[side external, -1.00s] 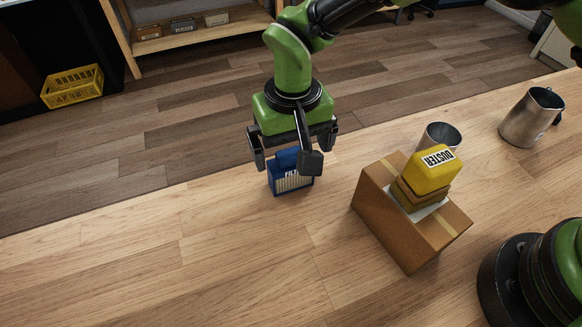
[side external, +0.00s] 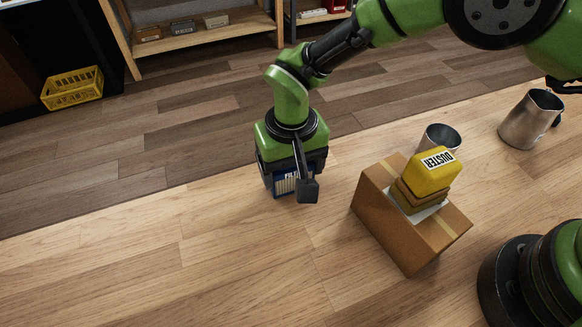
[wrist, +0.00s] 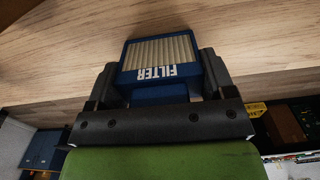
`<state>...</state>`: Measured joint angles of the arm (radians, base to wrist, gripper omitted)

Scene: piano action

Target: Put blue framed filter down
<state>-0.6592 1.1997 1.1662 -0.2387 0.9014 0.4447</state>
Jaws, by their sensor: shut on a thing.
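The blue framed filter (side external: 286,184) stands on the wooden table near its far edge in the side view, mostly covered by my gripper. In the wrist view the filter (wrist: 160,58) shows its pale pleats and the white word FILTER. My gripper (side external: 290,184) is low over the filter with its fingers down both sides. In the wrist view my gripper (wrist: 160,78) has a dark finger against each side of the blue frame, shut on it. The filter's underside is hidden, so I cannot tell exactly how it meets the table.
A cardboard box (side external: 390,225) stands to the right, with a yellow duster (side external: 432,170) on top. Behind it are a metal cup (side external: 440,139) and a metal pitcher (side external: 531,119). The wooden table (side external: 150,270) is clear at left and front.

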